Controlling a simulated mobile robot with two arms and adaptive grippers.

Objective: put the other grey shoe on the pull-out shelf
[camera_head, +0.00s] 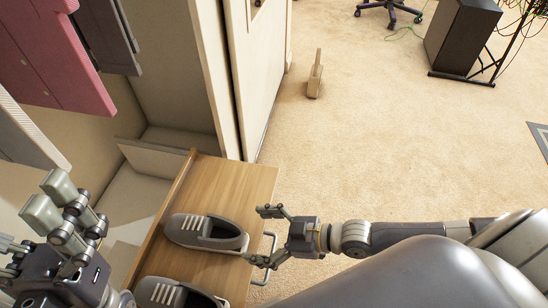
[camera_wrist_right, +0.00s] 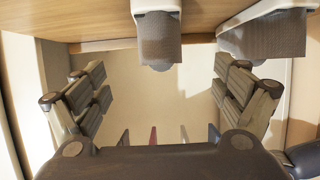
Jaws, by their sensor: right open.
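My right gripper (camera_head: 262,237) is open and empty at the shelf's right edge, beside the first shoe's end. In the right wrist view, the ends of both shoes (camera_wrist_right: 158,40) (camera_wrist_right: 268,36) show at the top, outside the open jaws. My left gripper (camera_head: 45,215) is at the lower left, left of the shelf; its jaw opening is unclear.
Pink and grey hanging items (camera_head: 45,60) are at the upper left. A cabinet door (camera_head: 255,65) stands behind the shelf. A small beige object (camera_head: 315,75) and a dark box (camera_head: 462,35) stand on the carpet. The carpet right of the shelf is mostly clear.

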